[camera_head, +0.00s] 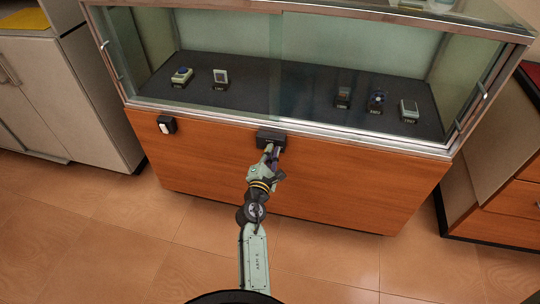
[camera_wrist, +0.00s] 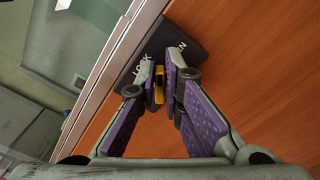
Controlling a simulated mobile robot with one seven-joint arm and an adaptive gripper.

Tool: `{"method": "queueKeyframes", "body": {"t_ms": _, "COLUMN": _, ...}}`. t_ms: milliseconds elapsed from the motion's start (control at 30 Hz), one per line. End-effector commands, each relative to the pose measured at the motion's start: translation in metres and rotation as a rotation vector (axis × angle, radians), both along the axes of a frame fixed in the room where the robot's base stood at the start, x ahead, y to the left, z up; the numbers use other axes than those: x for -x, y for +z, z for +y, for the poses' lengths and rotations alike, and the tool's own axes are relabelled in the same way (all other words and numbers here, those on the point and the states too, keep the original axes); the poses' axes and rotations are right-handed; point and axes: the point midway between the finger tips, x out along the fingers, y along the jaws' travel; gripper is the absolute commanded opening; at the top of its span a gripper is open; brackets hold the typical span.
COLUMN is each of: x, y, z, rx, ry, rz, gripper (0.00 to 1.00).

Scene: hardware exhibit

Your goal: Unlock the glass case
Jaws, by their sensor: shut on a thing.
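The glass case (camera_head: 290,128) has a wooden base with a black lock box (camera_head: 271,138) on its front, just under the glass. In the wrist view the lock box (camera_wrist: 185,40) is dark with white lettering, partly hidden by my fingers. My gripper (camera_head: 272,152) is at the front of this box. In the wrist view my gripper (camera_wrist: 163,76) is shut on a small yellow-and-black piece (camera_wrist: 159,84) at the box's face. I cannot tell whether this piece is a key or a knob. The glass front appears closed.
Several small devices stand on the dark shelf (camera_head: 290,95) behind the glass. A black box with a white switch (camera_head: 166,125) is on the wooden front at left. Cabinets stand at left (camera_head: 60,90) and right (camera_head: 510,205). The tiled floor (camera_head: 130,235) in front is clear.

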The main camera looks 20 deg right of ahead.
Motion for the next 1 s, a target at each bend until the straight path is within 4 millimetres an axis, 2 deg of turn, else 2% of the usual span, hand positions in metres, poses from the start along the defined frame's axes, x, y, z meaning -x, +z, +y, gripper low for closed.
{"method": "queueKeyframes", "body": {"t_ms": 500, "x": 0.0015, "y": -0.009, "z": -0.0019, "rx": -0.371, "ry": 0.0, "rz": -0.251, "gripper": 0.0}}
{"method": "queueKeyframes", "body": {"t_ms": 1000, "x": 0.0017, "y": -0.0093, "z": -0.0023, "rx": -0.529, "ry": -0.001, "rz": -0.355, "gripper": 0.0}}
